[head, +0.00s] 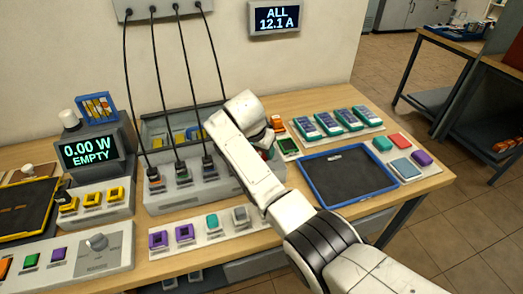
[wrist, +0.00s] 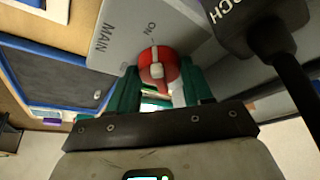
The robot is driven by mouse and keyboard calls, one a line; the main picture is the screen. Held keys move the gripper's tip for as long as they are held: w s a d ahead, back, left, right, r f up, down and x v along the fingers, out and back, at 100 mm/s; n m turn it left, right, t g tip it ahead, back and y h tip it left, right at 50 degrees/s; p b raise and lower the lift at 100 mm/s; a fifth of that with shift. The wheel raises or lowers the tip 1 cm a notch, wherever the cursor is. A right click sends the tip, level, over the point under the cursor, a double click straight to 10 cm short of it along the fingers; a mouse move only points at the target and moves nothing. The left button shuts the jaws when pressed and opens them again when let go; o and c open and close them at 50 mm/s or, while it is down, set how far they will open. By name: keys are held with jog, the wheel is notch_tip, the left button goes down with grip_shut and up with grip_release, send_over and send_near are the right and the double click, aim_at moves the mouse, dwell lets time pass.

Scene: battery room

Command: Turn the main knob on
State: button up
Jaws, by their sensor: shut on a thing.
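The main knob (wrist: 158,66) is round and red with a pale bar across its face. It sits on a grey panel (wrist: 125,40) marked MAIN and ON in the wrist view. The pale bar runs up toward the ON mark. My gripper (wrist: 160,84) has green fingers, one on each side of the knob, and is shut on it. The lower part of the knob is partly hidden by the fingers. In the head view my arm covers most of the knob and gripper at the right end of the grey charging unit (head: 180,198).
Black cables with plugs hang from a wall box (head: 165,8) into the charging unit. A blue-rimmed tray (head: 347,200) lies right of my arm. A black plug and cable (wrist: 270,40) are close to my gripper in the wrist view. A wall display (head: 275,18) reads ALL 12.1 A.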

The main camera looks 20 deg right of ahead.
jog(key=o, duration=1)
jog(key=shift+o, duration=0.2)
jog(key=shift+r, duration=0.1)
jog(key=b+v, duration=0.1)
jog(key=v, duration=0.9)
jog(key=shift+r, duration=0.3)
jog(key=shift+s+f, duration=0.1)
